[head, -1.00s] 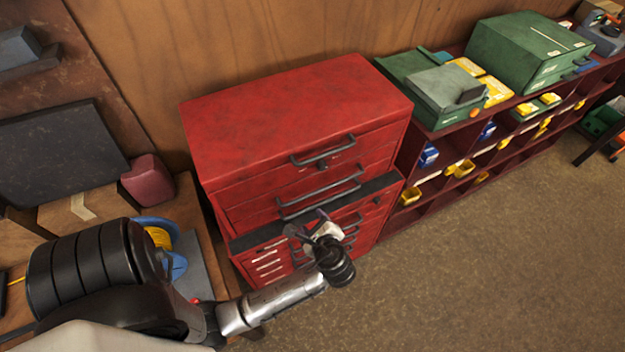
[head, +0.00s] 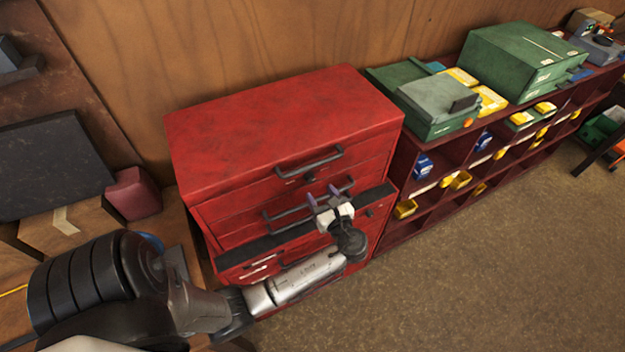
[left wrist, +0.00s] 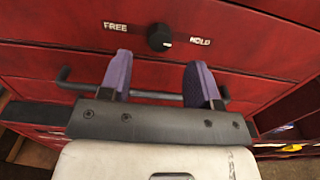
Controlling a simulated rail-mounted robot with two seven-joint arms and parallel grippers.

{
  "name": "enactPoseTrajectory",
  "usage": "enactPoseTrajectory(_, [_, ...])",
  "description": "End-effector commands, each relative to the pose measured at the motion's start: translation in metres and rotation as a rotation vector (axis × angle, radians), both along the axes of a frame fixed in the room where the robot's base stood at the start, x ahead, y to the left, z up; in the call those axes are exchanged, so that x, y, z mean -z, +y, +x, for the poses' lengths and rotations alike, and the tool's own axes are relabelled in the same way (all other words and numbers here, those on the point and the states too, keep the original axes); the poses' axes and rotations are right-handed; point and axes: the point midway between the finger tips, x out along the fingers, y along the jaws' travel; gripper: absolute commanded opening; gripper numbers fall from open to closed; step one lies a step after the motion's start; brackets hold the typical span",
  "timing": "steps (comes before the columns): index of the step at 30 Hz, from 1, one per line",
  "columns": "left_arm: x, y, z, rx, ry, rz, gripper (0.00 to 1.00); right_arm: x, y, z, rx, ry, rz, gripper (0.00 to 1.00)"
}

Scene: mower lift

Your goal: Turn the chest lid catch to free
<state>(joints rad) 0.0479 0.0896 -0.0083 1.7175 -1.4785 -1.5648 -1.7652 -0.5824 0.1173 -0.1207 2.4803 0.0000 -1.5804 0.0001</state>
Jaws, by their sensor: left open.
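The red tool chest (head: 285,125) stands against the wooden wall, its lid shut. The lid catch is a round black knob (left wrist: 159,37) on the chest front, between a "FREE" label (left wrist: 115,26) on the left and a "HOLD" label (left wrist: 200,41) on the right. Its pale mark points right, toward HOLD. In the head view the knob (head: 309,176) sits just under the top handle. My left gripper (head: 322,198) is open and empty, its purple fingertips (left wrist: 158,80) in front of the drawers just below the knob, apart from it. My right gripper is not in view.
A dark bar handle (head: 308,162) juts out above the knob, and a drawer handle (head: 285,215) runs behind my left fingers. A dark red shelf (head: 440,165) with bins adjoins the chest on the right. The floor (head: 480,270) in front is clear.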

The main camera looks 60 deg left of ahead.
Motion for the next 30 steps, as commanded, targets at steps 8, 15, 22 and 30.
enactPoseTrajectory(8, [-0.001,0.039,0.001,0.000,0.001,0.002,0.57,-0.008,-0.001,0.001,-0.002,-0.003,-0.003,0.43])
enactPoseTrajectory(15, [0.000,0.053,0.001,0.000,-0.001,0.000,0.57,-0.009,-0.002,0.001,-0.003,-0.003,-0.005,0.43])
enactPoseTrajectory(22, [0.000,0.055,0.002,0.000,-0.002,-0.001,0.57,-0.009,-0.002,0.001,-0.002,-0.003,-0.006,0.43])
enactPoseTrajectory(30, [0.000,0.054,0.002,0.000,-0.001,-0.001,0.42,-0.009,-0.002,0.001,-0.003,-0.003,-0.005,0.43])
